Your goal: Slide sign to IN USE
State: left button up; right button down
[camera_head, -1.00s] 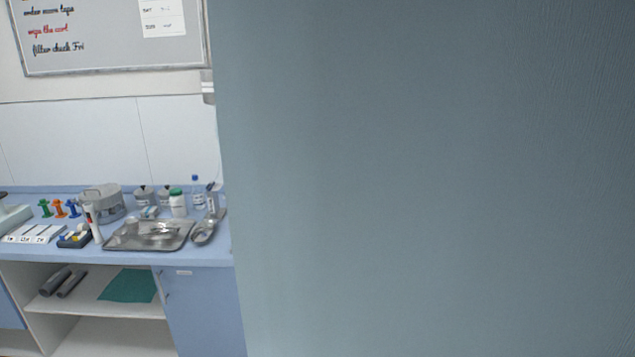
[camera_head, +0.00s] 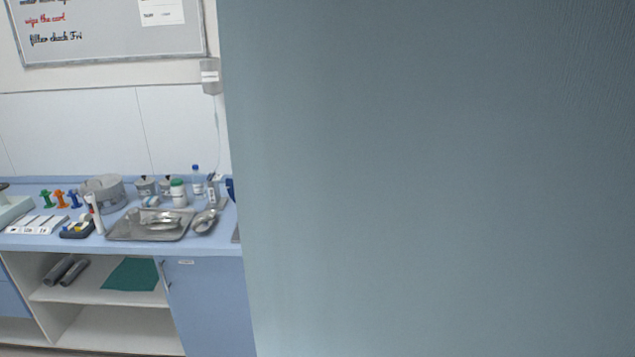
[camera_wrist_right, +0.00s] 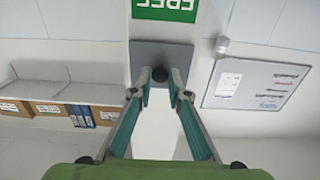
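In the right wrist view, a green sign face (camera_wrist_right: 166,10) with white lettering, cut off by the top edge, appears to read FREE upside down. Below it is a grey plate (camera_wrist_right: 190,54). A dark round knob (camera_wrist_right: 159,74) shows at the lower part of the plate. My right gripper (camera_wrist_right: 159,80) is open, its two fingers pointing at the plate. The knob appears between the fingertips; I cannot tell if they touch it. The head view shows neither the sign nor either gripper.
A large blue-grey panel (camera_head: 430,180) fills the right of the head view. Left of it is a blue counter (camera_head: 60,243) with a metal tray (camera_head: 120,234), bottles and instruments. A whiteboard (camera_head: 110,40) hangs above. The right wrist view shows shelves with boxes (camera_wrist_right: 50,108).

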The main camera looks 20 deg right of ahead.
notch_tip(320, 180, down, 10)
jog(key=b, duration=0.8)
jog(key=shift+r+b, duration=0.25)
jog(key=shift+b, duration=0.05)
jog(key=shift+f, duration=0.1)
jog(key=c, duration=2)
grip_release()
jog(key=shift+o, duration=0.2)
jog(key=v, duration=1.2)
